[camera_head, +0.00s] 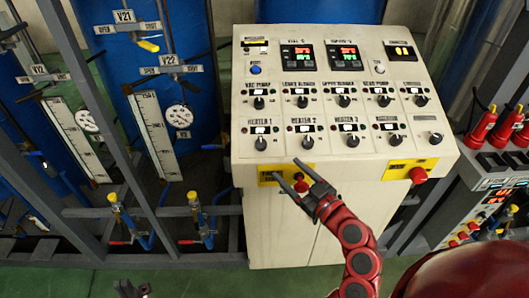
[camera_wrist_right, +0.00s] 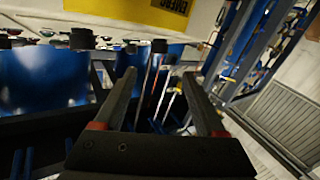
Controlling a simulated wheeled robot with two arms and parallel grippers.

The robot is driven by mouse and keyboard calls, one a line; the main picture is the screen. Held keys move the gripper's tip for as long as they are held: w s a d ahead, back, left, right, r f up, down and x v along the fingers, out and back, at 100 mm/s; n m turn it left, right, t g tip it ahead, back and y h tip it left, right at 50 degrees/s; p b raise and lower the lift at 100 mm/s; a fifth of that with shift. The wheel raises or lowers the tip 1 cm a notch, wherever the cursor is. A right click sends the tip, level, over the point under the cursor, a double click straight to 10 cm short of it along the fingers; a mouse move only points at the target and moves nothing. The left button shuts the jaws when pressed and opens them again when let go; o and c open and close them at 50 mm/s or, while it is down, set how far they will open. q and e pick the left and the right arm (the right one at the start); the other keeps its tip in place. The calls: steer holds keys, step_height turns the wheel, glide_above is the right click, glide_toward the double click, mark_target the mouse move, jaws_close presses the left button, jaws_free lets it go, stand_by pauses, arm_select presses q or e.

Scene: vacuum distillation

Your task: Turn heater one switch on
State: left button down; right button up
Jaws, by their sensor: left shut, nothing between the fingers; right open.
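The heater one switch (camera_head: 261,143) is a round dark knob under the "HEATER 1" label, at the left of the lower knob row on the white control panel (camera_head: 335,178). My right gripper (camera_head: 287,170) is in front of the panel, below the heater one and heater two knobs in the head view. Its two fingers are apart and empty, with a gap to the knob. The right wrist view also shows the open fingers (camera_wrist_right: 160,78), with no knob between them. My left gripper (camera_head: 133,289) is shut and empty at the bottom left of the head view, far from the panel.
Heater two (camera_head: 303,142) and heater three (camera_head: 352,140) knobs stand close to the right. A red emergency button (camera_head: 301,185) on a yellow plate lies beside my right gripper; another (camera_head: 418,175) is at right. A pipe frame (camera_head: 95,110) with valves stands left.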

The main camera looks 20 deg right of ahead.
mark_target(265, 147)
steer(key=b+x, duration=0.2)
steer(key=x, duration=0.1)
steer(key=b+x, duration=0.2)
steer(key=b, duration=0.1)
steer(key=b+x, duration=0.2)
steer(key=x, duration=0.1)
steer(key=shift+w+a+f, duration=0.1)
steer(key=shift+w+f, duration=0.15)
steer(key=shift+f, duration=0.05)
steer(key=shift+w+a+r+p, duration=0.1)
steer(key=shift+w+r+p, duration=0.1)
steer(key=shift+w, duration=0.25)
steer(key=shift+w+a+r+p, duration=0.1)
steer(key=shift+w+r+p, duration=0.1)
steer(key=shift+w, duration=0.25)
steer(key=shift+w+a+f, duration=0.15)
steer(key=shift+w+a, duration=0.05)
steer(key=shift+w, duration=0.4)
jaws_close()
